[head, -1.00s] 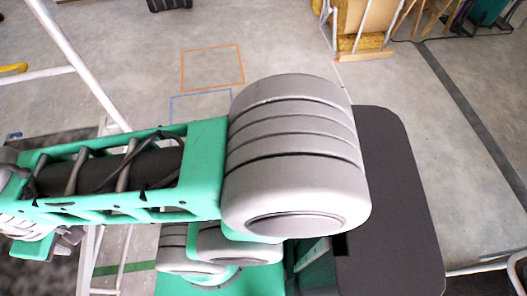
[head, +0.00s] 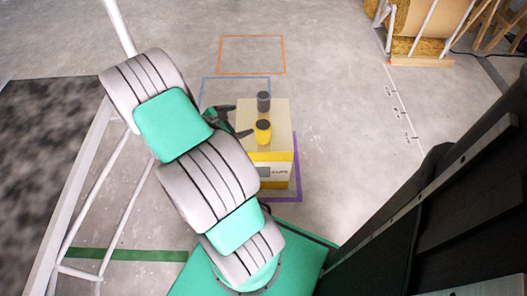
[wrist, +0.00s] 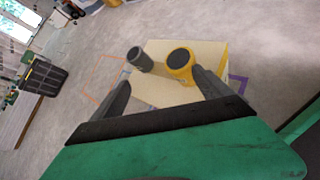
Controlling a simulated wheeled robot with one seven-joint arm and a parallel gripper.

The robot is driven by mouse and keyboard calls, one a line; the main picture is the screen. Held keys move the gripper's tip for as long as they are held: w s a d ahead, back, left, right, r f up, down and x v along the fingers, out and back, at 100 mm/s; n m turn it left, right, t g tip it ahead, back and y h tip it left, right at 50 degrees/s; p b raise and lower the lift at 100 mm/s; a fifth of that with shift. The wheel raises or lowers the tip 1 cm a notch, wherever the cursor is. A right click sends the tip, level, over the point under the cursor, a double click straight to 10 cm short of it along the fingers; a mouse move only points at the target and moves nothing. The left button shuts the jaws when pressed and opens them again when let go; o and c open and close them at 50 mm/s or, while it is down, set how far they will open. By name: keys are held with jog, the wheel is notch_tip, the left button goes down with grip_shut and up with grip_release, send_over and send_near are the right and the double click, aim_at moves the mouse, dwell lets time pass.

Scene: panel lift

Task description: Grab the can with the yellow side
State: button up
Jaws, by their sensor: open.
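The can with the yellow side (head: 263,132) stands upright on top of a pale box with a yellow lower part (head: 281,117). It has a dark top and also shows in the wrist view (wrist: 180,62), near the right finger. A dark grey can (head: 263,101) stands behind it on the same box; in the wrist view this grey can (wrist: 139,59) is left of the yellow one. My gripper (head: 236,121) is open and empty at the box's left side. In the wrist view both cans show beyond and between the fingertips (wrist: 162,78).
Orange, blue and purple squares are marked on the floor; the box stands at the purple square (head: 298,190). A white metal frame (head: 120,205) and a dark speckled panel (head: 45,150) are at left. A wooden rack (head: 425,30) stands at back right. Floor right of the box is clear.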

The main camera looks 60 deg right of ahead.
aim_at(268, 123)
jog(key=s+d+f+n, duration=0.1)
jog(key=f, duration=0.1)
jog(key=s+d+f+n+h+b, duration=0.1)
jog(key=s+d+f, duration=0.1)
jog(key=s+d+f+n+g+h+b, duration=0.1)
jog(key=f, duration=0.1)
jog(key=shift+s+d+f+n, duration=0.15)
jog(key=shift+s+f+n, duration=0.25)
jog(key=b+x, duration=0.3)
jog(key=x, duration=0.4)
jog(key=shift+r+b, duration=0.1)
jog(key=shift+b, duration=0.2)
jog(key=shift+r, duration=0.1)
jog(key=c, duration=1.8)
